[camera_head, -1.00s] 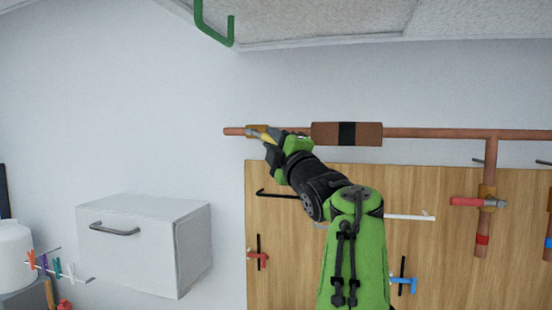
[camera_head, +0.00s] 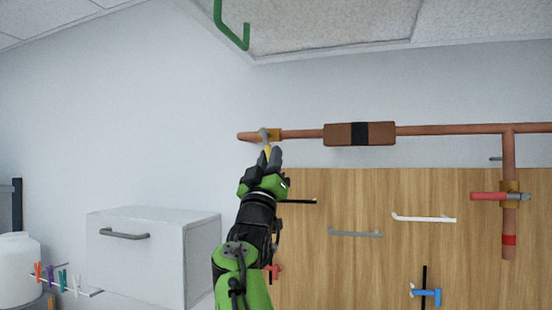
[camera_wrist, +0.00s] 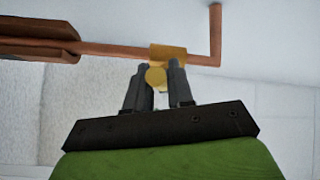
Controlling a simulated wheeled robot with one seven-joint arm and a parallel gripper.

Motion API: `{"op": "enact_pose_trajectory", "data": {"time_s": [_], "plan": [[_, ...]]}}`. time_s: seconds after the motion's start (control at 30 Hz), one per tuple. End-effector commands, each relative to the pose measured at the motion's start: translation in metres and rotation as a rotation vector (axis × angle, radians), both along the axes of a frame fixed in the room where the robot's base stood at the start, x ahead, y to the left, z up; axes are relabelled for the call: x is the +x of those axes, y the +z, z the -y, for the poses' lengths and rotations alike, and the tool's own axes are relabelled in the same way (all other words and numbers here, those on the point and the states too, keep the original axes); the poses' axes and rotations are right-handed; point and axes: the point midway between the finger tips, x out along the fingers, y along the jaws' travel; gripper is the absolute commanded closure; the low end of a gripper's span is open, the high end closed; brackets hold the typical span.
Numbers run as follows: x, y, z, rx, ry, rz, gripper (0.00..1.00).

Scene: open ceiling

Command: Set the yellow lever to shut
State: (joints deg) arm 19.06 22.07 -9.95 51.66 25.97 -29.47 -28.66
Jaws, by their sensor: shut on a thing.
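The yellow lever (camera_head: 267,149) sits on a brass valve body (camera_head: 274,134) near the left end of the copper pipe. In the head view it points down from the pipe, roughly across it, toward my arm. My gripper (camera_head: 269,153) is just below the pipe, shut on the lever. In the wrist view the rounded yellow lever end (camera_wrist: 156,77) lies between the two dark fingers of my gripper (camera_wrist: 160,70), with the brass valve body (camera_wrist: 168,53) just beyond. The fingers hide part of the lever.
The copper pipe (camera_head: 440,130) runs along the wall, with a brown, black-banded block (camera_head: 345,134) on it. A red-handled valve (camera_head: 488,196) is on a branch to the right. A wooden board with hooks (camera_head: 390,265) is below. A white box (camera_head: 135,262) stands left.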

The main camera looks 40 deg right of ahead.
Motion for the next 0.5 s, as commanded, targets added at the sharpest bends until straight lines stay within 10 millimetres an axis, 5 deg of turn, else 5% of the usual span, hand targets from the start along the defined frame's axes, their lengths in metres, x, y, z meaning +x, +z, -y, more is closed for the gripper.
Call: {"op": "enact_pose_trajectory", "data": {"time_s": [0.5], "plan": [[0.014, 0.0014, -0.0073, 0.124, 0.0, 0.242, 1.0]]}}
